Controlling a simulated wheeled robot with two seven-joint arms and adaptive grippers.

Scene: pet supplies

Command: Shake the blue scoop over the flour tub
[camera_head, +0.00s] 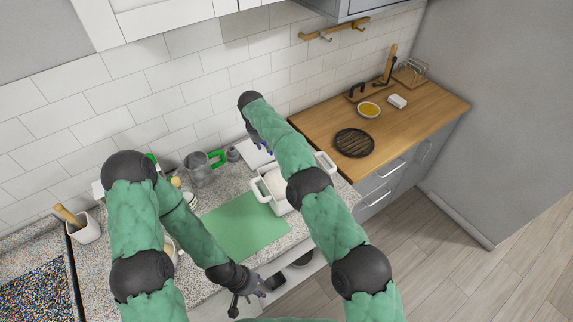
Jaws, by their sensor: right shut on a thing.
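The white flour tub (268,194) with side handles stands on the counter at the centre, partly behind my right arm. Pale contents show inside it. My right gripper (261,143) is behind the tub and mostly hidden by my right arm. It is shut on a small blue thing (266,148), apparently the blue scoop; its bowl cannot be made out. My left gripper (252,301) is low at the counter's front edge, apart from the tub. Its fingers look spread and empty.
A green mat (245,230) lies left of the tub, mostly bare. A clear green-handled jug (200,172) stands at the back. A utensil pot (85,229) is at the left. The wooden counter (313,123) at the right holds a black round trivet (354,143) and a bowl (369,110).

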